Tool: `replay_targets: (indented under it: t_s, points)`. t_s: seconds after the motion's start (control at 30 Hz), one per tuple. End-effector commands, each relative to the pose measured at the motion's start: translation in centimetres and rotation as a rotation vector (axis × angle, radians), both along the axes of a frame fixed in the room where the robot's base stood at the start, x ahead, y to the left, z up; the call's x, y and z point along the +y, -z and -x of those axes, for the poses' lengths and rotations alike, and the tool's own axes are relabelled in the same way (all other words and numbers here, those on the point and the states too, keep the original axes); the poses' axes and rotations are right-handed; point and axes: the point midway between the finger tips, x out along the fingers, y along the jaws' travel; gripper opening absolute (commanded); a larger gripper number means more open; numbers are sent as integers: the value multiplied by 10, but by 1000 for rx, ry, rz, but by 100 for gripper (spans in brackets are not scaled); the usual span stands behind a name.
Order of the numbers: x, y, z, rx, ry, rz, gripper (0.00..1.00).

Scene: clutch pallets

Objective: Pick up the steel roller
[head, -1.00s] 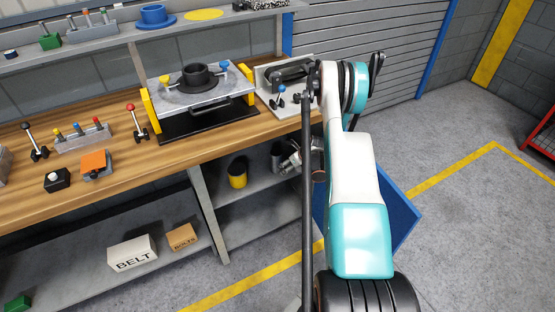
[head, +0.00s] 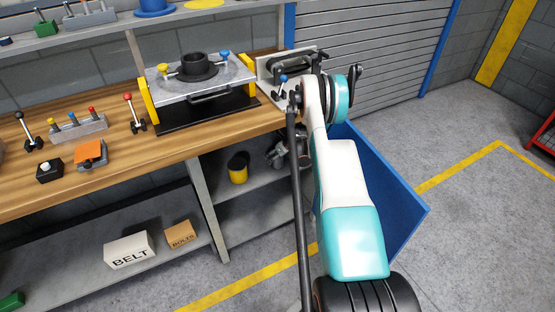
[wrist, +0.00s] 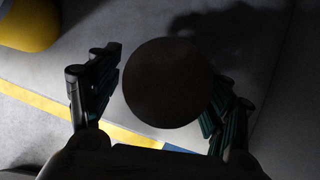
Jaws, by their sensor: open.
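The steel roller (wrist: 167,82) shows in the wrist view as a dark, shaded round end, seen nearly end-on, between my two fingers. It appears to stand upright on the grey lower shelf under the bench. In the head view I cannot make it out behind my gripper (head: 283,152). My gripper (wrist: 163,90) is open, with one finger to the left of the roller and one to the right. The right finger overlaps the roller's edge in the picture; I cannot tell whether it touches.
A yellow and black cup (head: 238,168) stands on the same shelf (head: 240,212), left of my gripper; it also shows in the wrist view (wrist: 28,25). The wooden bench top (head: 185,148) lies above. A blue panel (head: 385,190) stands to the right.

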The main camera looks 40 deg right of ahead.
Motion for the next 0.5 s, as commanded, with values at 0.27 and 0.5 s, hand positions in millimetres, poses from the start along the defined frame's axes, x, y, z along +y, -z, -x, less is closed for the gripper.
replay_targets:
  t_s: [0.27, 0.5]
  points:
    - [0, 1, -1, 0, 0, 0, 61]
    - [0, 1, -1, 0, 0, 0, 10]
